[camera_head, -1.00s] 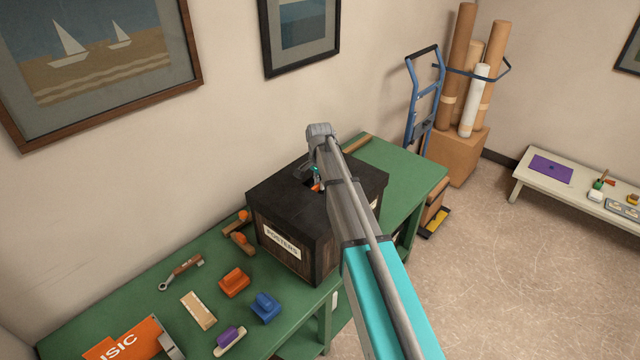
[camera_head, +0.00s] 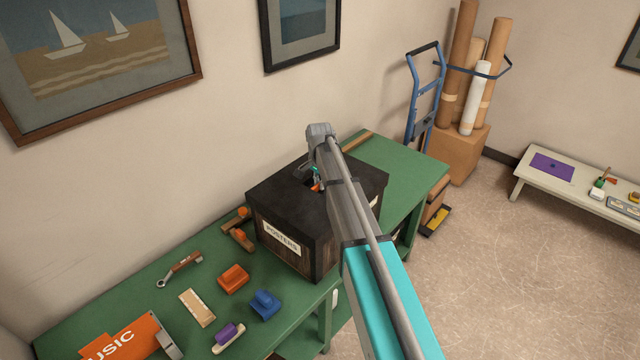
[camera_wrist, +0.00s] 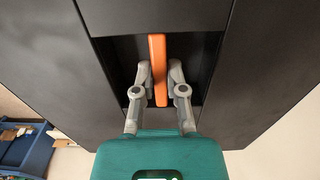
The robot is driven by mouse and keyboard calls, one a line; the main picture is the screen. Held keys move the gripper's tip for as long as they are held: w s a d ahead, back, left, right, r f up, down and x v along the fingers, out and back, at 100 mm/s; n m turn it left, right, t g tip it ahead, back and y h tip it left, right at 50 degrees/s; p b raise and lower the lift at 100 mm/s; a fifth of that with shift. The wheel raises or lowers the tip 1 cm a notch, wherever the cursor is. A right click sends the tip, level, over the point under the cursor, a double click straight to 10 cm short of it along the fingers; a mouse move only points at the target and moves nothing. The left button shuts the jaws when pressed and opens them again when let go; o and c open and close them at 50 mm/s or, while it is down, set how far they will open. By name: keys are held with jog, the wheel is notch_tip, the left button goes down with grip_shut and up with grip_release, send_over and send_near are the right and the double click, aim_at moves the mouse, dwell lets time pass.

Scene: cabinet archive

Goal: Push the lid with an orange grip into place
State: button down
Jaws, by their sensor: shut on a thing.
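The lid's orange grip (camera_wrist: 158,68) is an upright bar in the middle of a dark rectangular opening in the black box top (camera_wrist: 275,60). The lid panel (camera_wrist: 120,62) around the grip looks dark and recessed; I cannot tell whether it is flush. My gripper (camera_wrist: 159,82) is shut on the grip, one grey finger on each side. In the head view my gripper (camera_head: 314,182) is down at the top of the dark box labelled POSTERS (camera_head: 283,243). My arm hides part of the box top and most of the grip there.
The box stands on a green table (camera_head: 405,165). Left of it lie an orange block (camera_head: 233,278), a blue block (camera_head: 265,305), a purple-handled tool (camera_head: 228,338) and an orange MUSIC folder (camera_head: 125,342). The wall is close behind. A blue hand truck (camera_head: 424,100) stands at the back.

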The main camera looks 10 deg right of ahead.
dwell(0.3)
jog(key=c, duration=0.6)
grip_release()
jog(key=shift+d, duration=0.1)
jog(key=shift+r, duration=0.15)
jog(key=shift+r+p, duration=2.35)
jog(key=shift+p, duration=0.2)
jog(key=shift+c, duration=0.8)
jog(key=shift+r+p, duration=1.9)
jog(key=shift+f, duration=0.2)
